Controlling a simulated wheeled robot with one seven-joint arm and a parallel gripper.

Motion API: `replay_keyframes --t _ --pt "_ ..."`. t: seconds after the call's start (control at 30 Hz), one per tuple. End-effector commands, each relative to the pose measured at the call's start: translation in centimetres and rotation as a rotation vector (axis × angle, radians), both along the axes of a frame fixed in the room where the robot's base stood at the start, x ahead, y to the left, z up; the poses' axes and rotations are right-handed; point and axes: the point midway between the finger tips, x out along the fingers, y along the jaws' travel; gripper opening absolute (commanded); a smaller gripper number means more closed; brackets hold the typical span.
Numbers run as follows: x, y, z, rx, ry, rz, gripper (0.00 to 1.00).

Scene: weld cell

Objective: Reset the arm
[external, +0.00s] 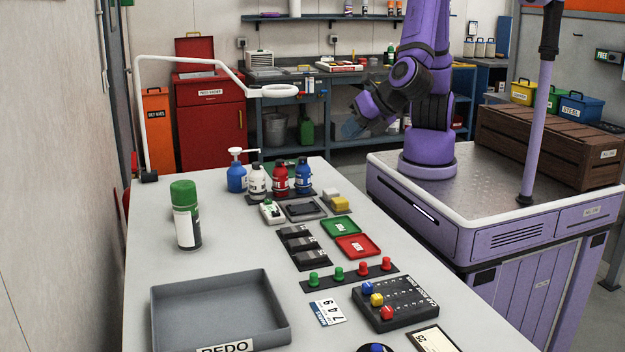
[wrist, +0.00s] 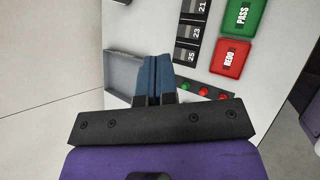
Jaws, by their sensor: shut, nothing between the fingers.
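My gripper (external: 352,128) is at the end of my purple arm, which is folded close to its base at the back right of the table in the external view. In the wrist view my gripper (wrist: 158,68) shows two blue fingers pressed together with nothing between them. It is clear of the table and touches nothing that I can see.
The white table (external: 215,265) holds a grey REDO tray (external: 222,305), a green-capped can (external: 186,215), several bottles, a green tray (external: 340,229), a red tray (external: 358,246) and a block board (external: 395,300). A white lamp (external: 190,62) arches over its far left.

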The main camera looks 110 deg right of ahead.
Motion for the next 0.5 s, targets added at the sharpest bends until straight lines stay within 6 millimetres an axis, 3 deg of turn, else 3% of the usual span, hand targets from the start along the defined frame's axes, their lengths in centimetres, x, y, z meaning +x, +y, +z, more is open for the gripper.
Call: replay_keyframes --t 0.03,0.2,0.5 --pt "-0.1 -2.0 1.3 0.050 -0.010 -0.079 0.00" --pt "-1.5 -7.8 4.5 0.221 -0.033 -0.331 0.00" --pt "-6.1 -15.7 8.8 0.540 -0.103 -0.747 0.00"
